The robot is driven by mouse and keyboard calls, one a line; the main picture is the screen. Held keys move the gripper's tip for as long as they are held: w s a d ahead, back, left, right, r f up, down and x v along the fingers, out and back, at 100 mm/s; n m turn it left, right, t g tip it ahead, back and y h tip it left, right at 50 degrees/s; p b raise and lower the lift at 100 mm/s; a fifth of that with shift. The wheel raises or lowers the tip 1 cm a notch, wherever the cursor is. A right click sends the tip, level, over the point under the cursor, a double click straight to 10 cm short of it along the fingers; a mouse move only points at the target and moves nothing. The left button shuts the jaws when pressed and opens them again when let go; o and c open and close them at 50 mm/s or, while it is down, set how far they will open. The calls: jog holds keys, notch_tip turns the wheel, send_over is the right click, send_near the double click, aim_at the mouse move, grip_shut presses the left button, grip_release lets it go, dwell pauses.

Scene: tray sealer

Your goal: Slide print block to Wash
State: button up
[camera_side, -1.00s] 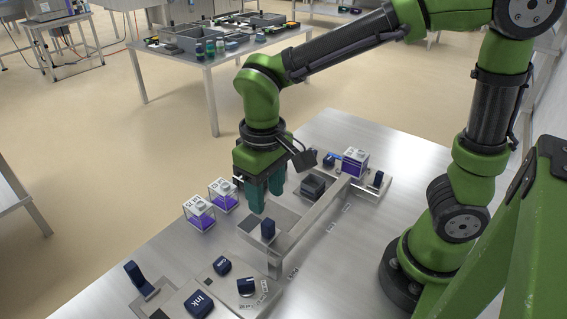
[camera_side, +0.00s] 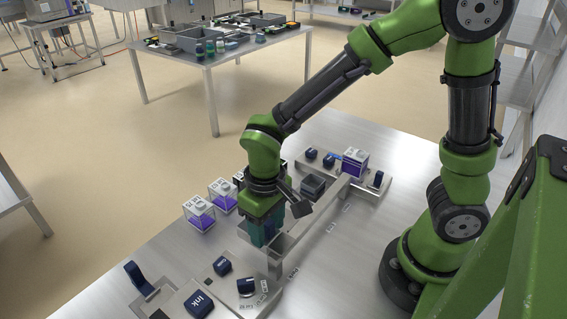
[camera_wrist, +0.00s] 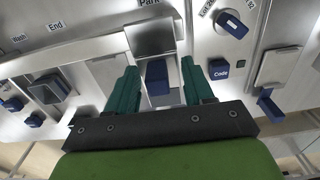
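The print block's dark blue upright grip (camera_wrist: 157,77) shows in the wrist view near the Park label (camera_wrist: 149,3). My gripper (camera_wrist: 160,72) is open, with one teal finger on each side of the grip and a visible gap on both sides. In the side view my gripper (camera_side: 264,234) is lowered at the near end of the long metal rail (camera_side: 305,222), and its fingers hide the blue grip. The Wash label (camera_wrist: 19,38) lies far left in the wrist view, past the End label (camera_wrist: 55,26).
Ink (camera_side: 198,304) and other dark blue knobs sit on a plate in front. Clear boxes with purple contents (camera_side: 199,213) stand left of my gripper.

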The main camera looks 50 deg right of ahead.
jog(key=shift+d+f, duration=0.2)
jog(key=shift+f, duration=0.25)
jog(key=shift+s, duration=0.1)
jog(key=c, duration=0.5)
jog(key=shift+o, duration=0.2)
jog(key=shift+d, duration=0.5)
jog(key=shift+c, duration=0.7)
jog(key=d, duration=2.2)
jog(key=shift+d, duration=0.15)
jog(key=o, duration=0.6)
notch_tip(320, 180, up, 7)
jog(key=shift+d+r, duration=0.15)
